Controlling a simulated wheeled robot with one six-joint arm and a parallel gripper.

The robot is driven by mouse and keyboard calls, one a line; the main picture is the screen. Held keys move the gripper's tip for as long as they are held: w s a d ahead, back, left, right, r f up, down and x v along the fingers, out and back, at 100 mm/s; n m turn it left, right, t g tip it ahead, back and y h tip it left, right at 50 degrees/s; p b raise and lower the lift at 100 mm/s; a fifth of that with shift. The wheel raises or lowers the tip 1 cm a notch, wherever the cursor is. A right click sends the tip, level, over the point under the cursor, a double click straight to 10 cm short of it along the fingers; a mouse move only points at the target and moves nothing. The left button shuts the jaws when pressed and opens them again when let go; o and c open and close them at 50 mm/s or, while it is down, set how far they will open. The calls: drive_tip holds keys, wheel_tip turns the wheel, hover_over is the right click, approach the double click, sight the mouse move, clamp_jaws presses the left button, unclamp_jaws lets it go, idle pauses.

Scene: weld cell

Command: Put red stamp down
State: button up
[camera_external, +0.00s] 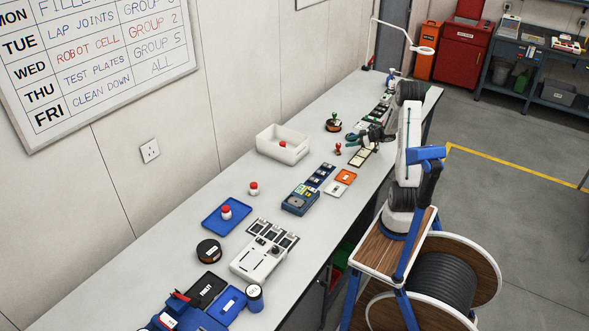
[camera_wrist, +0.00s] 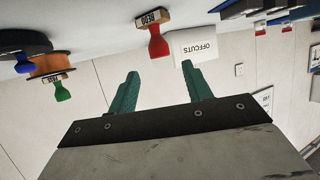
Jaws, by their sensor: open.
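The red stamp (camera_external: 338,148) stands upright on the bench, handle up, between the white bin and my arm. My gripper (camera_external: 366,137) is just right of the stamp and above the bench. In the wrist view my gripper (camera_wrist: 160,78) has its two green fingers wide apart, with nothing between them. The stamp is beyond the fingertips and apart from them.
A white bin (camera_external: 283,147), labelled OFFCUTS in the wrist view (camera_wrist: 191,46), stands left. White and orange cards (camera_external: 341,183) lie nearer.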

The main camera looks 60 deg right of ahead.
drive_tip(key=v, duration=0.4)
drive_tip(key=w+a+r+m+h, duration=0.1)
drive_tip(key=w+a+r+h, duration=0.1)
drive_tip(key=w+r+h, duration=0.6)
drive_tip(key=s+a+r+m+g+h, duration=0.2)
drive_tip(key=a+r, duration=0.3)
drive_tip(key=r, duration=0.1)
drive_tip(key=s+a+m+g+y, duration=0.1)
drive_tip(key=s+a+g+y, duration=0.4)
drive_tip(key=s+a, duration=2.1)
drive_tip(key=a+g, duration=0.3)
drive_tip(key=g, duration=0.1)
drive_tip(key=shift+f, duration=0.35)
